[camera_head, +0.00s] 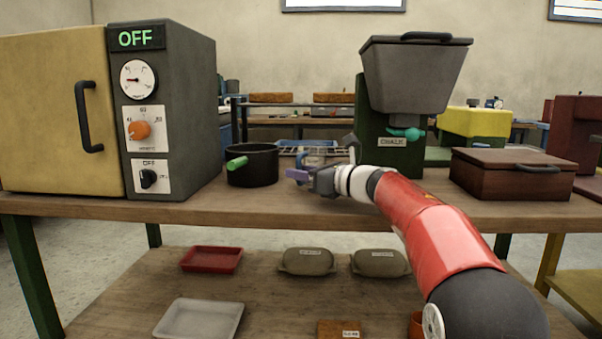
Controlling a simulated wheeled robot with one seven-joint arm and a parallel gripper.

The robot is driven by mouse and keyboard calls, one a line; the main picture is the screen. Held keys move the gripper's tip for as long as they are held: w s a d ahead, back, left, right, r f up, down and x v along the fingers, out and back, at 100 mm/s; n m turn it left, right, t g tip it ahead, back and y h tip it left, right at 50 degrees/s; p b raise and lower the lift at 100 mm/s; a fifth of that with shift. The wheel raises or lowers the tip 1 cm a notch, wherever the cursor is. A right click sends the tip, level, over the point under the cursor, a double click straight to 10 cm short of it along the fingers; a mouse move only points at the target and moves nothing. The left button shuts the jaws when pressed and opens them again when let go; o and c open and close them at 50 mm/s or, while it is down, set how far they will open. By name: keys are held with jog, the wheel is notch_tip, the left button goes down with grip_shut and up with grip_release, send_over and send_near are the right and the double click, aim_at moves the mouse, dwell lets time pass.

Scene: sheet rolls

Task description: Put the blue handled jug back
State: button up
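My red arm reaches in from the lower right, and my gripper (308,178) is just above or at the table top, right of the black pot. A small purple-blue piece (297,174) shows at its fingertips; I cannot tell whether it is held or is part of the jug's handle. A blue, partly clear shape (315,158) shows right behind the gripper and may be the blue handled jug. The gripper and wrist hide much of it. The finger gap is too small to read.
A black pot (255,168) with a green handle stands left of my gripper, beside a grey oven (175,100) marked OFF. A grey hopper (412,75) on a green stand labelled CHALK and a dark red box (510,175) stand right. The lower shelf holds trays and sacks.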

jog(key=b+v, duration=0.1)
jog(key=v, duration=1)
jog(key=shift+s+d, duration=0.15)
jog(key=shift+d, duration=0.1)
jog(key=shift+r, duration=0.2)
jog(key=r+m+t, duration=0.1)
jog(key=m, duration=0.1)
jog(key=d+r+m+t+h, duration=0.1)
jog(key=r+m+t, duration=0.1)
jog(key=m, duration=0.1)
jog(key=shift+s+d+m+t+h, duration=0.3)
jog(key=shift+s+h, duration=0.05)
jog(key=shift+h, duration=0.05)
jog(key=s+d+f+m+t+h, duration=0.1)
jog(key=s+d+f+m+h, duration=0.35)
jog(key=m, duration=0.85)
jog(key=s+d+f+m+t+h, duration=0.2)
jog(key=s+d+m+h, duration=0.4)
jog(key=m+h, duration=0.55)
jog(key=s+a+f+m+g+y, duration=0.1)
jog(key=s+f+m+g, duration=0.4)
jog(key=s+f+m, duration=0.3)
jog(key=s+a+f+m+g+y, duration=0.2)
jog(key=s+f+m+g, duration=0.4)
jog(key=s+f, duration=0.9)
jog(key=s+m, duration=0.2)
jog(key=m, duration=0.1)
jog(key=shift+a+f, duration=0.2)
jog(key=shift+a, duration=0.1)
